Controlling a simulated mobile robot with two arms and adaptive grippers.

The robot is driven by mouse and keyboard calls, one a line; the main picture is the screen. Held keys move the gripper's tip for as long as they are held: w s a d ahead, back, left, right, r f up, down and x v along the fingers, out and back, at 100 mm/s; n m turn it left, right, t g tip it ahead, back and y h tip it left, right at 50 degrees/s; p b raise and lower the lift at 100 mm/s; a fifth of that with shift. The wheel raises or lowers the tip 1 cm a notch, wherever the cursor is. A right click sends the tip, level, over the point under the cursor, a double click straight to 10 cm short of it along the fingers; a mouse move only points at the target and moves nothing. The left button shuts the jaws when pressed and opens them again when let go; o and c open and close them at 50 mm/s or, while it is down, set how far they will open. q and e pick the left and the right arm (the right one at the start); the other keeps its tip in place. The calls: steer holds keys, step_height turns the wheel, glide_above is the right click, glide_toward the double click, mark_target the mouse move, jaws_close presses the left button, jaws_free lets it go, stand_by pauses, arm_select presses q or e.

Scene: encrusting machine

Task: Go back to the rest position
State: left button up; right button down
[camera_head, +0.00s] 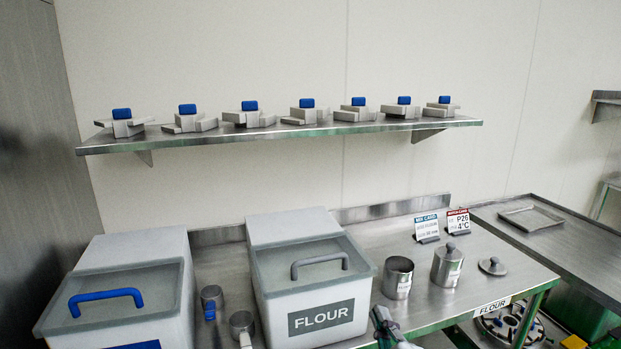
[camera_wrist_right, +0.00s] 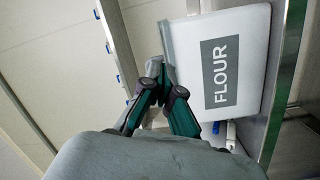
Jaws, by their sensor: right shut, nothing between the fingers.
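My right gripper (camera_head: 384,326) shows at the bottom edge of the head view, in front of the table and just right of the flour bin. In the right wrist view its fingertips (camera_wrist_right: 156,68) are together with nothing between them. The flour bin (camera_head: 311,287), white with a grey handle and a FLOUR label, stands behind the gripper; it also shows in the right wrist view (camera_wrist_right: 240,75). I cannot tell the exact gap between the fingers and the bin. My left gripper is not in view.
A second bin (camera_head: 120,308) with a blue handle stands at left. Scoops (camera_head: 211,298), a metal cup (camera_head: 397,277), a lidded canister (camera_head: 447,264) and a loose lid (camera_head: 492,266) are on the steel table (camera_head: 520,277). A wall shelf (camera_head: 280,132) holds several blue-topped metal parts.

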steer(key=s+d+f+m+g+h, duration=0.1)
steer(key=s+d+f+m+g, duration=0.3)
steer(key=f, duration=0.4)
steer(key=s+d+f+m+g+h, duration=0.1)
steer(key=s+d+f+m+g, duration=0.15)
steer(key=s+f, duration=0.45)
steer(key=s+d+f+m+g, duration=0.1)
steer(key=s+f+m+g, duration=0.3)
steer(key=s, duration=0.4)
steer(key=s+d+f+m+g, duration=0.1)
steer(key=s+f+g, duration=0.3)
steer(key=s+f, duration=0.3)
step_height(320, 180, down, 24)
steer(key=s+g, duration=0.1)
steer(key=s, duration=0.1)
steer(key=s+d+f+g, duration=0.1)
steer(key=s+d+f, duration=0.1)
steer(key=s+f, duration=1.4)
steer(key=shift+s+d+f, duration=0.3)
steer(key=shift+d+f, duration=0.1)
steer(key=shift+f, duration=0.3)
